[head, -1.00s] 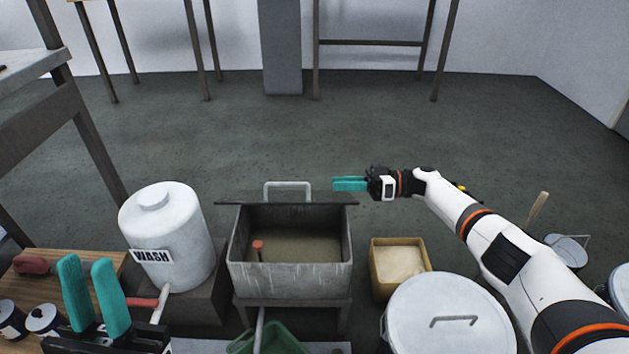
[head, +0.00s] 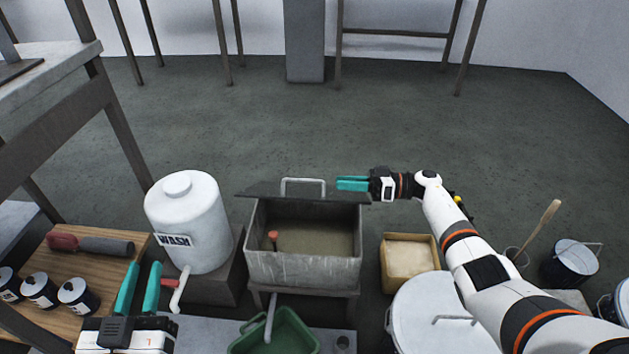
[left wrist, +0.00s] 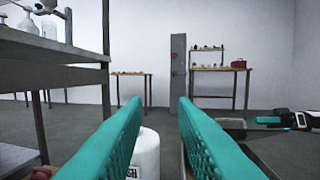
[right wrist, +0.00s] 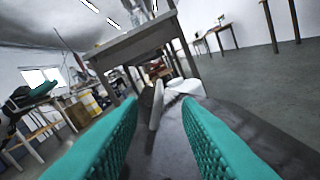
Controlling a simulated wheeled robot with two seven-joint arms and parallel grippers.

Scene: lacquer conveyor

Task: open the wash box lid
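The wash box (head: 300,268) is a grey metal box on a low stand in the middle of the head view. Its dark lid (head: 262,190) is open, tipped back behind the box, with a pale bar handle (head: 303,183) at its back. Murky contents and a red-tipped stick show inside. My right gripper (head: 340,184) is open and empty, at the lid's right rear corner in the picture; I cannot tell whether it touches. The right wrist view shows its fingers apart (right wrist: 160,120).
A wooden board (head: 60,262) with several small jars lies at left. A green basin (head: 275,335) stands in front of the box. A tan-filled wooden box (head: 408,262) and a lidded pot (head: 430,315) stand at right. The floor behind is clear.

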